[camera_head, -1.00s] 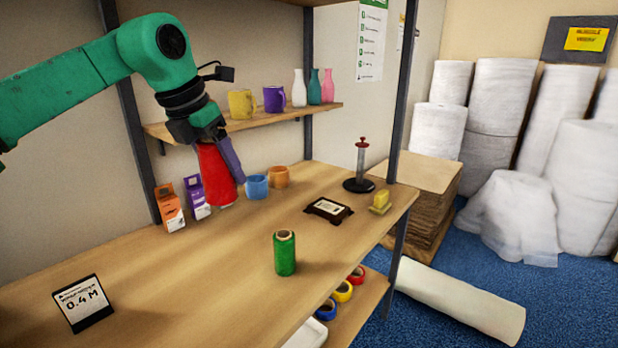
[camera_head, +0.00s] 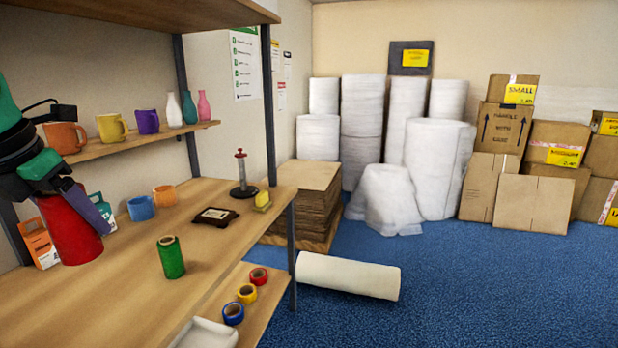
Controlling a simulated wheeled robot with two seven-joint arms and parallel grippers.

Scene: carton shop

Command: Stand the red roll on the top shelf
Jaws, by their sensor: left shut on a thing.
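The red roll (camera_head: 70,236) is at the left edge of the head view, tilted slightly, in front of the shelving. My left gripper (camera_head: 72,200) is shut on its upper part. Its lower end appears over the workbench (camera_head: 130,285); I cannot tell whether it touches. A shelf (camera_head: 100,149) with mugs and bottles runs behind and above the roll. A higher board (camera_head: 150,12) crosses the top left corner. My right gripper is out of view.
A green roll (camera_head: 171,257) stands on the bench. Blue (camera_head: 140,208) and orange (camera_head: 164,196) mugs and small cartons (camera_head: 38,244) sit near the held roll. The mug shelf holds an orange mug (camera_head: 66,138), others and bottles (camera_head: 189,107). Blue floor on the right is largely open.

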